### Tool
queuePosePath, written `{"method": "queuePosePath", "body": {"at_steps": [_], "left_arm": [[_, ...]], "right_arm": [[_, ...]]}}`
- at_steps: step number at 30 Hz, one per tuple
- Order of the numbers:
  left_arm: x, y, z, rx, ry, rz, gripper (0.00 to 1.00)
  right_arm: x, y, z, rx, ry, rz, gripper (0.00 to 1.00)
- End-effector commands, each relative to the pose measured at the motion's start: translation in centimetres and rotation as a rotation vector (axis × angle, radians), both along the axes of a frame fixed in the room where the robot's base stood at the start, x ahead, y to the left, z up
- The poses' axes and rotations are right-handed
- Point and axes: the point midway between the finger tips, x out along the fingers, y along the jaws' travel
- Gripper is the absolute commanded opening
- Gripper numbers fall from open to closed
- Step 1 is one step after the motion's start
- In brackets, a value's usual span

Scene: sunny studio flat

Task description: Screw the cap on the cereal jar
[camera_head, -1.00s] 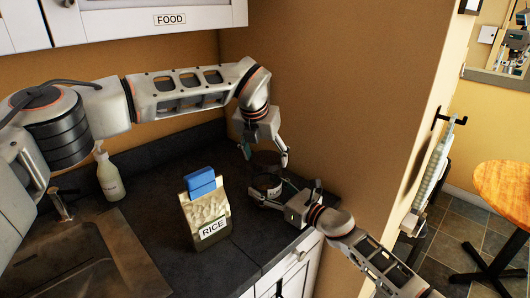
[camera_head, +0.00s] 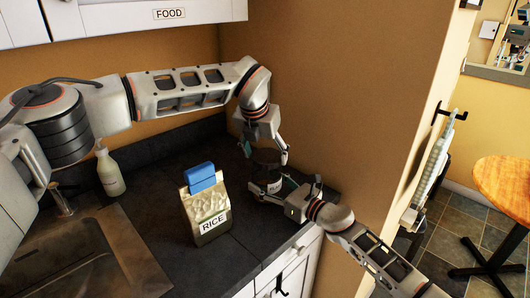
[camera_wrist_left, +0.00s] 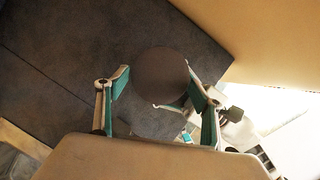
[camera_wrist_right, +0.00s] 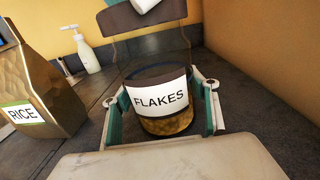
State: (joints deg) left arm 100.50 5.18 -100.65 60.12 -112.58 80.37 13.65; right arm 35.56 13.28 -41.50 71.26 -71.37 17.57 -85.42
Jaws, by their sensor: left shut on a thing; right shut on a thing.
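The cereal jar (camera_wrist_right: 160,123) is clear, with a white FLAKES label and brown flakes low inside. It stands upright on the dark counter; its label also shows in the head view (camera_head: 274,187). My right gripper (camera_wrist_right: 163,105) is shut on the jar's body, one finger on each side. My left gripper (camera_head: 267,157) comes from above and is shut on the cap. The cap hides the jar's mouth.
A RICE bag (camera_head: 208,212) with a blue clip (camera_head: 201,176) stands left of the jar. A soap bottle (camera_head: 109,173) stands beside the sink (camera_head: 80,260). The wall (camera_head: 340,110) is close on the right, behind the jar. The counter between bag and jar is clear.

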Motion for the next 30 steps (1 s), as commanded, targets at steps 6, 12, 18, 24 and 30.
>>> {"method": "queuePosePath", "body": {"at_steps": [6, 12, 18, 24, 30], "left_arm": [[0.00, 0.02, -0.43, 0.000, 0.000, 0.000, 0.56], [0.07, 0.16, -0.44, 0.000, 0.003, -0.046, 0.56], [0.25, 0.47, -0.46, -0.002, 0.006, -0.291, 0.56], [0.46, 0.61, -0.38, -0.002, 0.005, -0.504, 0.56], [0.51, 0.62, -0.32, -0.003, -0.002, -0.594, 0.56]], "right_arm": [[-0.01, -0.01, -0.08, -0.001, 0.001, 0.000, 0.20], [-0.01, -0.01, -0.08, -0.001, 0.001, 0.000, 0.00], [-0.01, -0.02, -0.09, -0.001, 0.000, -0.001, 0.00], [0.00, -0.04, -0.10, -0.002, 0.001, -0.001, 0.00], [0.00, -0.06, -0.11, -0.001, 0.001, -0.001, 0.00]]}}
